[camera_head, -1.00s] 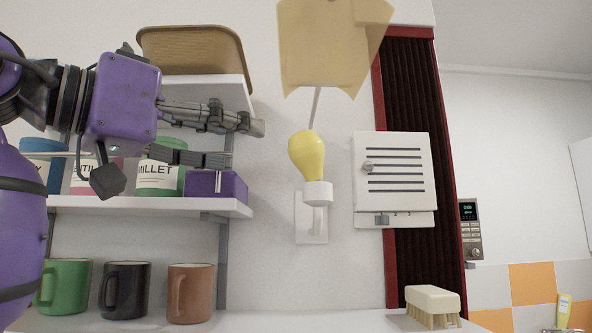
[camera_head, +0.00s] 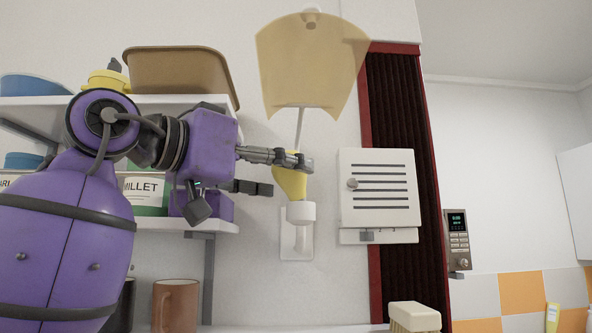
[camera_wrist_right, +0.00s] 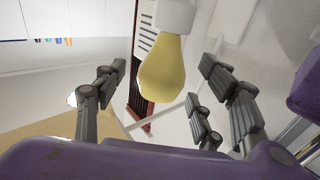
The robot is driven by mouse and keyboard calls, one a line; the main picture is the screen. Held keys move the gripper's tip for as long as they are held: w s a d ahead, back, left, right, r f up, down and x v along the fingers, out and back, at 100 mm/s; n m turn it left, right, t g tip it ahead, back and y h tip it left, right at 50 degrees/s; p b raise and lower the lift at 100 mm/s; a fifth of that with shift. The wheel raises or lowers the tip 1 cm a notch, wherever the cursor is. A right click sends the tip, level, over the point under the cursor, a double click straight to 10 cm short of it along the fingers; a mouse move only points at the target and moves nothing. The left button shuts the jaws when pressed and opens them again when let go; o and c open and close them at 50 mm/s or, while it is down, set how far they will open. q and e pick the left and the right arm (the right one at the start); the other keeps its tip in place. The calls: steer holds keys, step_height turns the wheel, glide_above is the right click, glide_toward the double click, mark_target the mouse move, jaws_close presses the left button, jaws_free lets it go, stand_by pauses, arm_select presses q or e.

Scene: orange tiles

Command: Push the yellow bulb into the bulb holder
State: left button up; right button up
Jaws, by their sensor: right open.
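The yellow bulb (camera_head: 291,184) stands upright with its narrow end at the white bulb holder (camera_head: 301,212) on the wall; I cannot tell how deep it sits. My right gripper (camera_head: 289,176) is open at the bulb. Its upper finger crosses in front of the bulb's top and hides part of it; the lower finger ends just left of the bulb. In the right wrist view the bulb (camera_wrist_right: 163,72) hangs between the spread fingers (camera_wrist_right: 162,66), with visible gaps on both sides, and the holder (camera_wrist_right: 174,15) is at the top edge. My left gripper is not in view.
A tan lampshade (camera_head: 312,65) is above the bulb. A white vented box (camera_head: 379,190) is on the wall to the right. Shelves with a millet jar (camera_head: 146,193) and a brown bin (camera_head: 178,80) are at the left. A brown mug (camera_head: 175,305) and a brush (camera_head: 413,316) are below.

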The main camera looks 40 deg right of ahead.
steer(key=shift+d, duration=0.65)
steer(key=shift+a, duration=0.15)
steer(key=shift+c, duration=1.2)
steer(key=c, duration=0.9)
steer(key=shift+r, duration=0.1)
